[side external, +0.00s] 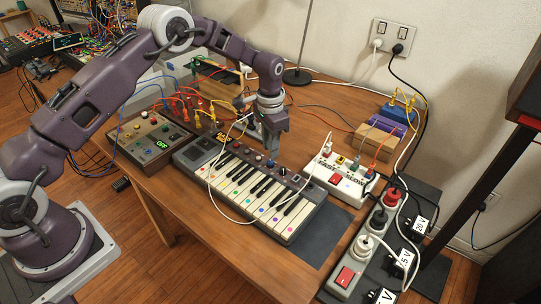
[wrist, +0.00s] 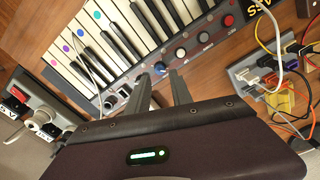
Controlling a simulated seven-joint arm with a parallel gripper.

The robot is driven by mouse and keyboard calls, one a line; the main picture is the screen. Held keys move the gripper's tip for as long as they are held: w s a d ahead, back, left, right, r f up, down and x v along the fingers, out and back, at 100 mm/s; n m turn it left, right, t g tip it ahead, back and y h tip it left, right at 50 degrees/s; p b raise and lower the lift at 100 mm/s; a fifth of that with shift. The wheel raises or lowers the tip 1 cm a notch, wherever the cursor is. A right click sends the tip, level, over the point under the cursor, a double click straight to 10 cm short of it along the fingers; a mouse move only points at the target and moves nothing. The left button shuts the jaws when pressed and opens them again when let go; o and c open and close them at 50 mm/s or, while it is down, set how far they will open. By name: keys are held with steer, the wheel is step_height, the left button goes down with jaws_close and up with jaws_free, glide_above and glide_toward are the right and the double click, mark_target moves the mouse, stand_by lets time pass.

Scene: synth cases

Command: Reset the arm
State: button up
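My gripper (side external: 271,148) points down over the back edge of the small keyboard (side external: 236,196), close to its row of knobs. In the wrist view my gripper (wrist: 160,78) shows two grey fingers with a gap between them and nothing held. The fingertips show beside the knob panel of the keyboard (wrist: 125,58); I cannot tell whether they touch it. A white cable crosses the keys.
A white power strip (side external: 343,178) stands right, and another strip with plugs (side external: 350,276) lies front right. Loose cables surround my arm. A wall outlet (side external: 391,42) is behind.

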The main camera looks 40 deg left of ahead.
step_height(320, 180, up, 2)
steer(key=shift+r, duration=0.2)
steer(key=s+r+n+t, duration=0.1)
steer(key=s+r, duration=0.5)
steer(key=r, duration=0.5)
steer(key=s+r+n+t, duration=0.1)
steer(key=s+r, duration=0.4)
steer(key=r, duration=0.6)
steer(key=s+r+n+t, duration=0.15)
steer(key=s+r, duration=0.45)
steer(key=s, duration=0.6)
steer(key=s+f+n+t, duration=0.1)
steer(key=s+f+t, duration=0.1)
steer(key=s, duration=1.2)
steer(key=shift+s+f, duration=0.15)
steer(key=shift+f, duration=0.05)
